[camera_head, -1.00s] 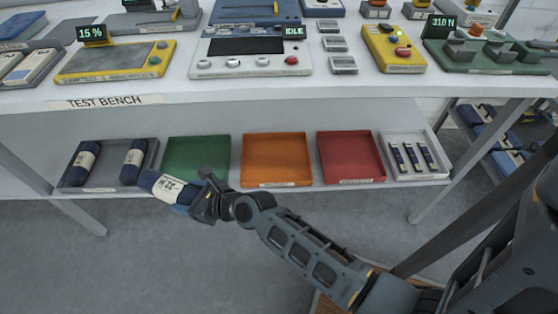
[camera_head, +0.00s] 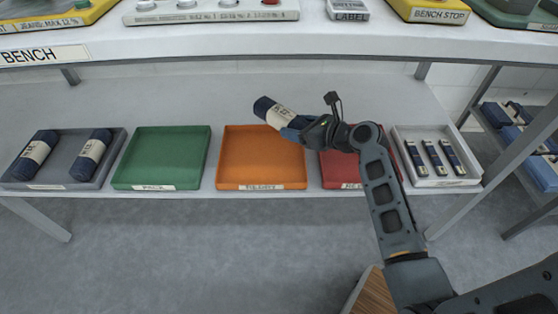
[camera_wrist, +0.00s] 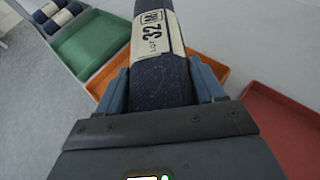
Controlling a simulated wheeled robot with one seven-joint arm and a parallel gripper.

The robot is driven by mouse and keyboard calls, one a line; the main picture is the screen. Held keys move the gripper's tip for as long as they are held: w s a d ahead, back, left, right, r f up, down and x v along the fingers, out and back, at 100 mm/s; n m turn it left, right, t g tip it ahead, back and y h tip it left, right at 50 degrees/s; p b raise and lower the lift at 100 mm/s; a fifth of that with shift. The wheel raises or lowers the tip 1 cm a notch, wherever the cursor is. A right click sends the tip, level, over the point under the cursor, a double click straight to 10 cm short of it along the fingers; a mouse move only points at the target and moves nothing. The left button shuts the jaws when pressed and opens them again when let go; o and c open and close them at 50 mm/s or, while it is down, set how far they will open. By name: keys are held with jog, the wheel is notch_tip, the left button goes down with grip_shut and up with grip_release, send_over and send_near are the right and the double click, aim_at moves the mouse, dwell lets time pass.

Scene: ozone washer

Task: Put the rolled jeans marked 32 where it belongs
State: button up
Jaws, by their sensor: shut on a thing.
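The rolled jeans (camera_head: 279,112) are dark blue with a cream band. In the wrist view the rolled jeans (camera_wrist: 160,60) show "LOT 32" on the band. My gripper (camera_head: 304,126) is shut on one end of the roll and holds it in the air, tilted, above the orange tray (camera_head: 262,186). In the wrist view my gripper (camera_wrist: 162,88) has a finger on each side of the roll. A green tray (camera_head: 160,160) is left of the orange one, and both look empty. A red tray (camera_head: 338,172) is right of it, partly hidden by my arm.
A grey tray (camera_head: 62,180) at the left holds two rolled jeans. A white tray (camera_head: 440,182) at the right holds several small dark items. The test bench top (camera_head: 200,42) overhangs this lower shelf (camera_head: 330,92). A rack (camera_head: 520,130) with blue items stands at the far right.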

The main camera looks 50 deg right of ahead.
jog(key=shift+s+d+f, duration=0.2)
jog(key=shift+s+d, duration=0.1)
jog(key=shift+d, duration=0.3)
jog(key=shift+d+f+b, duration=0.1)
jog(key=shift+d+b, duration=0.05)
jog(key=shift+b, duration=0.15)
jog(key=b, duration=0.4)
send_over(265, 166)
notch_tip(265, 166, down, 7)
jog(key=shift+r, duration=0.15)
jog(key=shift+f+b, duration=1.1)
jog(key=shift+f, duration=0.85)
jog(key=shift+f, duration=0.5)
jog(key=shift+f, duration=0.1)
